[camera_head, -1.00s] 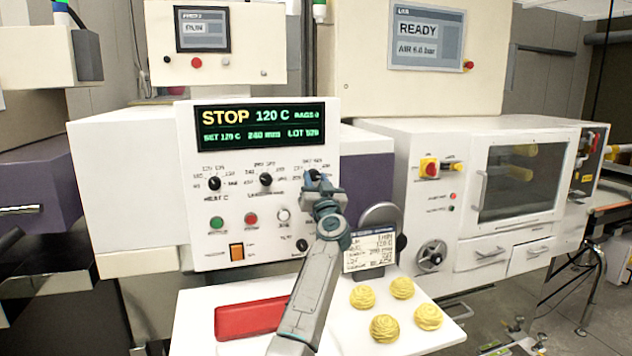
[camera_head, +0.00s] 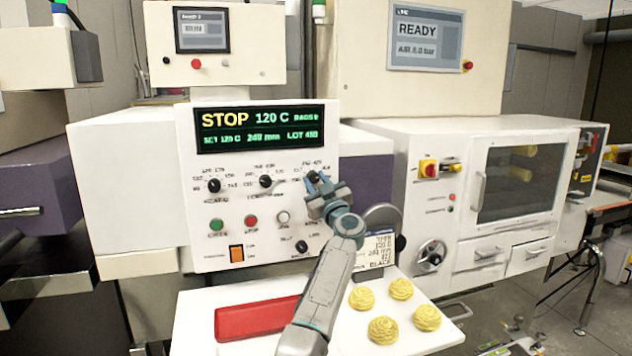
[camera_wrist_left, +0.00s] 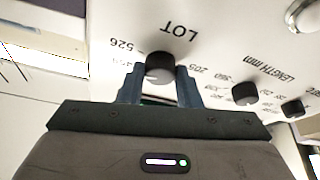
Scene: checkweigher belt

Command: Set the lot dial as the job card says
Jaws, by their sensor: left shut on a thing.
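The lot dial (camera_wrist_left: 160,66) is a black round knob under the LOT lettering in the left wrist view. My left gripper (camera_wrist_left: 160,88) has a finger on each side of it and is shut on it. In the head view the left gripper (camera_head: 320,186) reaches the upper right of the white panel and mostly hides the dial. The green display (camera_head: 260,128) reads STOP, 120 C, 240 mm and a LOT number that looks like 450. The job card (camera_head: 381,250) stands right of my forearm, partly covered by it; its lot line is too small to read.
Two other black knobs, the heat knob (camera_head: 214,185) and the length knob (camera_head: 265,181), sit left of the dial. Green (camera_head: 217,224) and red (camera_head: 251,221) buttons lie below. A white shelf (camera_head: 190,325) holds a red block (camera_head: 255,320) and several yellow pieces (camera_head: 383,329).

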